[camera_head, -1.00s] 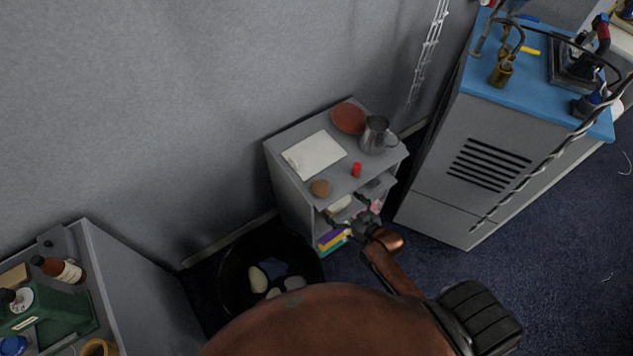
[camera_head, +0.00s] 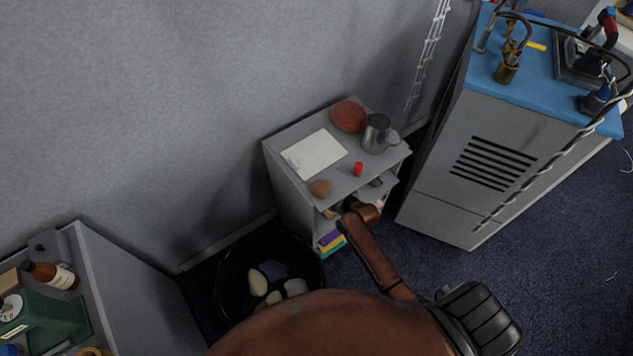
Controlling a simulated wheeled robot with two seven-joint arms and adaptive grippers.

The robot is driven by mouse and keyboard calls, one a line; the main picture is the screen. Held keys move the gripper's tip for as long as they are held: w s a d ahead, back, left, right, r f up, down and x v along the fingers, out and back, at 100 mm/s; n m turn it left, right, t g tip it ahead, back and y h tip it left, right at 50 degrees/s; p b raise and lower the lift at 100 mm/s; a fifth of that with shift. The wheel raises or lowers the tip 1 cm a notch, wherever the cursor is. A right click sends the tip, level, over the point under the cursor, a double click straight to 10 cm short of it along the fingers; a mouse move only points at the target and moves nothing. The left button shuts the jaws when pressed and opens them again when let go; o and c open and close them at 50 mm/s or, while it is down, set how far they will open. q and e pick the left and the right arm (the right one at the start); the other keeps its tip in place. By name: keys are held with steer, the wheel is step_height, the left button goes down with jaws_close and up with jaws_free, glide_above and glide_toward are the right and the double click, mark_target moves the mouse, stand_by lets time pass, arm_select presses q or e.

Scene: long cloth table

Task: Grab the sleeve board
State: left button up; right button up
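I cannot clearly pick out a sleeve board. A pale item that showed in the cabinet's upper shelf opening is now mostly hidden behind my arm and gripper. My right gripper (camera_head: 346,205) is at the front opening of the small grey cabinet (camera_head: 292,205), under its top. Its fingers are mostly hidden by the wrist and the shelf, so its opening and any contact do not show. My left gripper is not in view.
On the cabinet top are a white flat pad (camera_head: 314,154), a reddish round dish (camera_head: 348,116), a metal pitcher (camera_head: 376,135), a red small item (camera_head: 358,169) and a brown lump (camera_head: 320,188). A black bin (camera_head: 232,290) stands at left, a blue-topped cabinet (camera_head: 470,170) at right.

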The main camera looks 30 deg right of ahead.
steer(key=shift+c, duration=0.2)
steer(key=shift+f, duration=0.1)
steer(key=c, duration=1.9)
steer(key=shift+w+r, duration=0.15)
steer(key=shift+r, duration=0.05)
steer(key=shift+c, duration=0.5)
